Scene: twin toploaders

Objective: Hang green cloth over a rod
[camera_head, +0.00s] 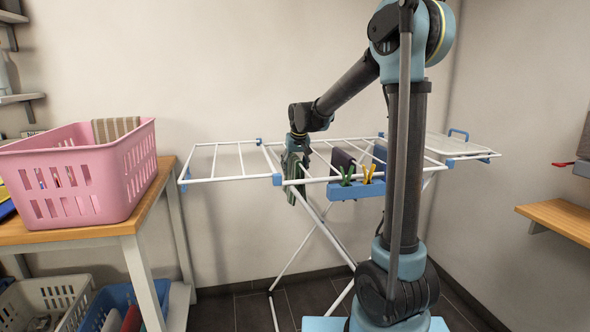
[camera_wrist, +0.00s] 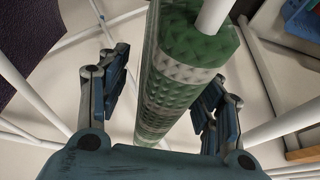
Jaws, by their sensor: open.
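The green cloth (camera_wrist: 180,85), with pale bands and a quilted texture, hangs over a white rod (camera_wrist: 214,14) of the drying rack in the wrist view. In the head view the green cloth (camera_head: 293,190) hangs down at the rack's front, left of its middle, partly hidden by my gripper. My gripper (camera_wrist: 162,92) is open, with one finger on each side of the cloth and visible gaps between. In the head view my gripper (camera_head: 298,148) points down at the rack just above the cloth. The cloth's far side is hidden.
The white drying rack (camera_head: 228,178) also holds dark cloths (camera_head: 342,160) and a blue tray (camera_head: 352,191) with green and yellow pegs. A pink basket (camera_head: 75,185) stands on a wooden table (camera_head: 140,222) at left. A wooden shelf (camera_head: 560,215) is at right.

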